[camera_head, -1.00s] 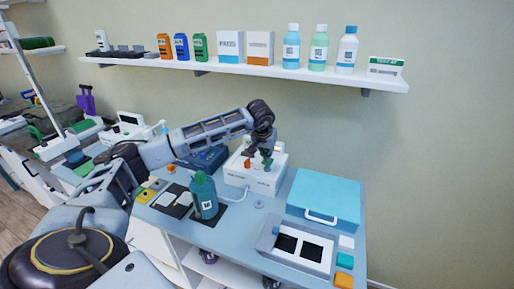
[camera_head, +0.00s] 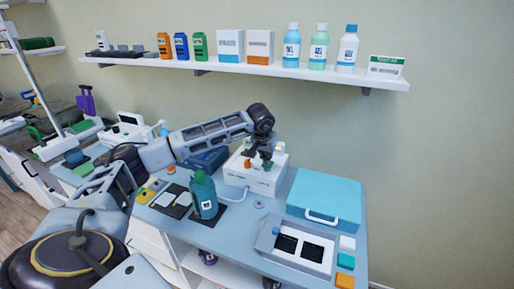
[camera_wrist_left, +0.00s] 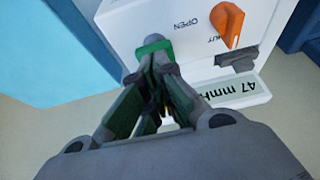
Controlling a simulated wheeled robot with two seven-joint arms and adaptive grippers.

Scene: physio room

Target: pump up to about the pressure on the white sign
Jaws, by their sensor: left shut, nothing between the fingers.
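The white pump box (camera_head: 240,177) stands at the back of the blue-topped table. In the left wrist view its face (camera_wrist_left: 130,14) carries an orange knob (camera_wrist_left: 230,22) beside the word OPEN, a green button (camera_wrist_left: 154,46) and a display (camera_wrist_left: 238,92) reading 47 mmH, the rest of the unit being cut off. My left gripper (camera_wrist_left: 158,68) is shut and empty, its fingertips right at the green button; I cannot tell if they press it. It also shows over the box in the head view (camera_head: 259,158). My right gripper is out of view.
A dark green bottle (camera_head: 203,196) stands on the table left of my gripper. A blue case (camera_head: 325,196) is to the right of the box, with a grey tray (camera_head: 270,240) in front. The wall shelf (camera_head: 225,68) with bottles and boxes runs above my arm.

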